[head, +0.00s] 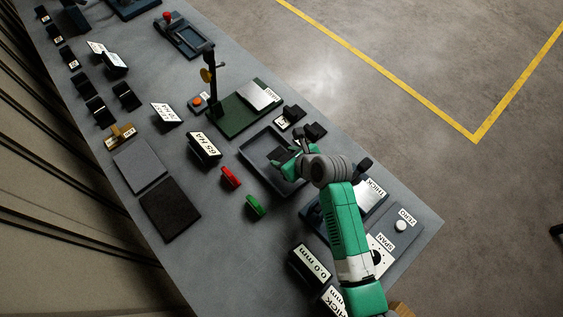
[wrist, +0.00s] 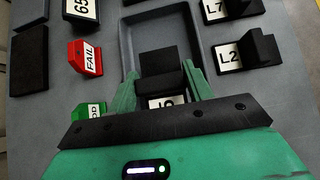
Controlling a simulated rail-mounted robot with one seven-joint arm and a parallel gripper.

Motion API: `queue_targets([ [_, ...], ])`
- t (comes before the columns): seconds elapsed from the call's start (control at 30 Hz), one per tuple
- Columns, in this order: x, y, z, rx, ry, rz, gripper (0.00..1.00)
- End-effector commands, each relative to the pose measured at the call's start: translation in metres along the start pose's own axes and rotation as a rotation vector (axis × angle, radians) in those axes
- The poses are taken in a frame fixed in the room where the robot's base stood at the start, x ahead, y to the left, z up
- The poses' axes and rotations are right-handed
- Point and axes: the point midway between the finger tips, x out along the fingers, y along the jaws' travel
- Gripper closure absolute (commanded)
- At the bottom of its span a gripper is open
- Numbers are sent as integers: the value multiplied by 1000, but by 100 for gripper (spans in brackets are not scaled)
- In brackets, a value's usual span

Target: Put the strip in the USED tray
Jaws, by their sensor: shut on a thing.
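The dark strip (wrist: 157,58) appears as a flat black piece at my gripper's fingertips in the wrist view. My gripper (wrist: 161,76) is shut on it, with one green finger on each side. In the head view my gripper (head: 287,160) is at the right part of a dark grey rimmed tray (head: 246,165). The strip lies over the tray floor in the wrist view; I cannot tell whether it touches it.
A red FAIL block (head: 231,177) and a green block (head: 256,205) stand left of the tray. Black blocks with L labels (wrist: 258,48) stand right of it. A green-based stand (head: 240,112) is behind. The bench is clear below the green block.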

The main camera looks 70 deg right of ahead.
Motion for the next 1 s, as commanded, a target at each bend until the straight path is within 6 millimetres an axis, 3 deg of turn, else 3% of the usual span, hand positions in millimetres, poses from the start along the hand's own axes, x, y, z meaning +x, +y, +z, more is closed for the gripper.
queue_targets([
  [0.27,12,0,-12,0,-1,-1,78],
  [0.47,35,0,-36,2,0,-1,78],
  [0.8,38,0,-38,-1,0,0,78],
  [0.83,38,0,-38,0,0,0,46],
  [0.93,38,0,-38,0,0,0,28],
  [1.0,38,0,-38,-1,0,0,28],
])
